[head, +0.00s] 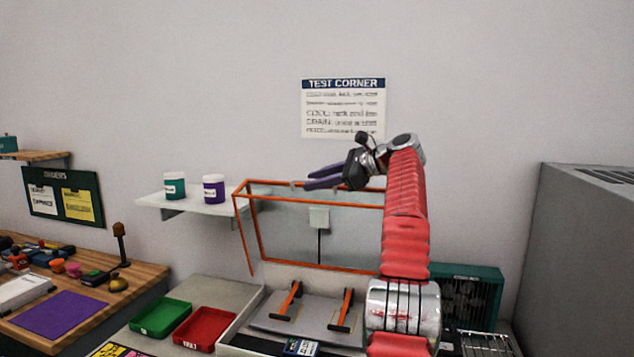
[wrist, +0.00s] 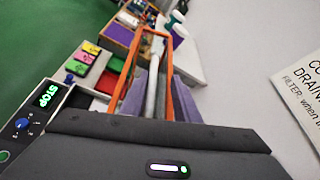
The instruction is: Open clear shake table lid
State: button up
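The clear lid with its orange frame (head: 318,263) stands raised, steeply tilted above the shake table (head: 262,330). The table's bed and two orange-and-black clamps (head: 287,300) (head: 343,310) are exposed below it. My gripper (head: 307,180) is at the lid's upper edge, its two purple fingers pointing left and apart. I see no clear grip on either bar. My red arm hides the lid's right side.
A wall shelf (head: 190,206) with teal and purple-labelled jars is behind the lid's left. Green (head: 160,317) and red (head: 205,328) trays stand left of the shake table. A large grey cabinet (head: 585,260) stands at the right. A teal rack (head: 470,290) is behind my arm.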

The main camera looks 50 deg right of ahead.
jog(key=shift+s, duration=0.1)
jog(key=shift+v, duration=2.6)
send_over(376, 202)
jog(key=shift+s+f, duration=0.1)
jog(key=shift+d, duration=0.1)
